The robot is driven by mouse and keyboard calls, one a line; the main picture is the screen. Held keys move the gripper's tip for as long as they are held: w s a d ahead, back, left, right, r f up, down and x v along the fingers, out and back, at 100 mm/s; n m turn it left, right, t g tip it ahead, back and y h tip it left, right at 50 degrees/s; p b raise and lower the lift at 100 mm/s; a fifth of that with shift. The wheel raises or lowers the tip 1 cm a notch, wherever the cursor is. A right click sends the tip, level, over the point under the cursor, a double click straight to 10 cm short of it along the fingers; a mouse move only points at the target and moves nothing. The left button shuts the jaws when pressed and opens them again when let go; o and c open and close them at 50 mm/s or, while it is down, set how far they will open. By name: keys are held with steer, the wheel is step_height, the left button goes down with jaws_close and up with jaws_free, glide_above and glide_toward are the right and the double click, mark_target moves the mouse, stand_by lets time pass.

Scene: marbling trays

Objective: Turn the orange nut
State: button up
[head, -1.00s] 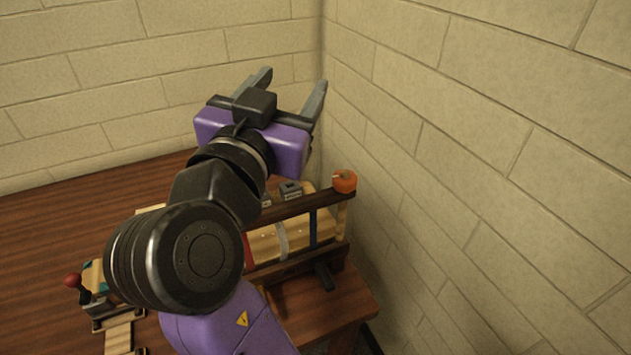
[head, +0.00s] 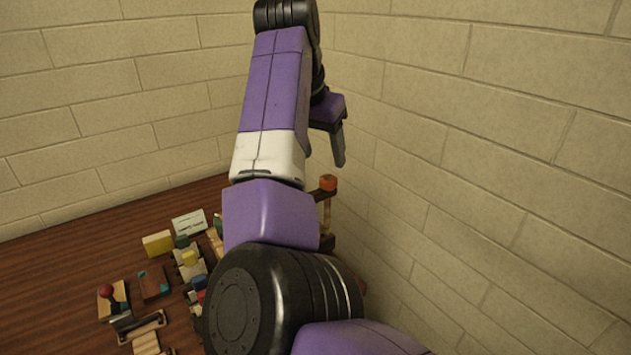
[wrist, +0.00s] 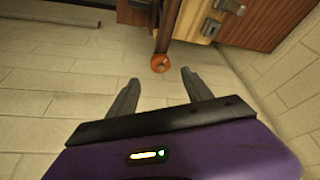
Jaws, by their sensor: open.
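The orange nut (head: 328,183) sits on top of the end of a dark wooden bar, near the right wall in the head view. In the wrist view the orange nut (wrist: 160,63) is at the end of that bar, just beyond and between the two finger lines. My gripper (wrist: 157,85) is open and empty, its two grey fingers pointing toward the nut without touching it.
Several small blocks and devices stand on the brown table (head: 50,285) at left, including a red-knobbed lever (head: 106,291) and a yellow block (head: 158,243). The brick wall (head: 480,170) is close on the right. A wooden board with a metal latch (wrist: 229,6) is near the nut.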

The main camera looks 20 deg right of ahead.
mark_target(328, 176)
steer(key=p+x, duration=0.1)
steer(key=x, duration=0.6)
steer(key=shift+f, duration=0.3)
steer(key=shift+w, duration=0.1)
steer(key=shift+d, duration=0.1)
steer(key=shift+c, duration=0.2)
jaws_close()
steer(key=shift+r, duration=0.1)
steer(key=shift+p, duration=0.35)
